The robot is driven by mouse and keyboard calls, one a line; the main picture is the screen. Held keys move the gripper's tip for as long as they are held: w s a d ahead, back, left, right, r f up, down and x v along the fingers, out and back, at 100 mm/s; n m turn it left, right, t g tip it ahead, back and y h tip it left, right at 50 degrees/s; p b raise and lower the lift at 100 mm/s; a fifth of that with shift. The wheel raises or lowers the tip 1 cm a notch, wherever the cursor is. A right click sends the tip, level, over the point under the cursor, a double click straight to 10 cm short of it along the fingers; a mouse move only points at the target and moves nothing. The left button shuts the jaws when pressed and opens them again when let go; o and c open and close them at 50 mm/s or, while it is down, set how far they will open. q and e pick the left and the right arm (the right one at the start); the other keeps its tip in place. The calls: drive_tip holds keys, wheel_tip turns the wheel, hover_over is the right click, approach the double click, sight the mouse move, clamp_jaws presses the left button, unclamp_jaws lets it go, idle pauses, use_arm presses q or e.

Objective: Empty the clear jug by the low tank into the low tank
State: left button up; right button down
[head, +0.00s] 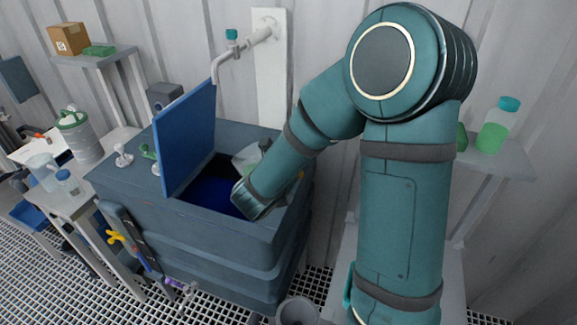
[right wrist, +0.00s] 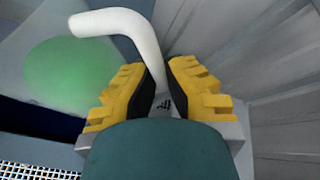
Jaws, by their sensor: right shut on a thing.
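The low tank (head: 215,232) is a blue box with its blue lid (head: 187,135) standing open and dark blue inside. The clear jug (head: 245,158) is at the tank's opening, partly hidden behind my right arm. In the right wrist view its white curved handle (right wrist: 125,22) runs down between the yellow fingers of my right gripper (right wrist: 160,85), which is shut on it. Green liquid (right wrist: 75,75) shows in the jug. I cannot tell how far the jug is tilted or whether liquid is flowing. My left gripper is out of view.
A white tap (head: 228,65) rises behind the tank. Another clear jug (head: 42,170) and a small bottle (head: 67,182) stand on the left bench. A green-filled bottle (head: 494,130) stands on the right shelf. Tools hang on the tank's left side.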

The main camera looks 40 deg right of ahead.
drive_tip(key=shift+w+a+r+n+g+h+p, duration=0.15)
drive_tip(key=shift+r+n+g+h+p, duration=0.6)
drive_tip(key=shift+p, duration=1.5)
drive_tip(key=shift+w+r+n+y+p, duration=0.1)
drive_tip(key=shift+r+n+y+p, duration=0.15)
drive_tip(key=shift+r+y+p, duration=0.1)
drive_tip(key=shift+f, duration=0.15)
drive_tip(key=shift+w+a+r+n+g+p, duration=0.3)
drive_tip(key=shift+n+p, duration=0.2)
drive_tip(key=shift+p, duration=0.4)
drive_tip(key=shift+d, duration=0.1)
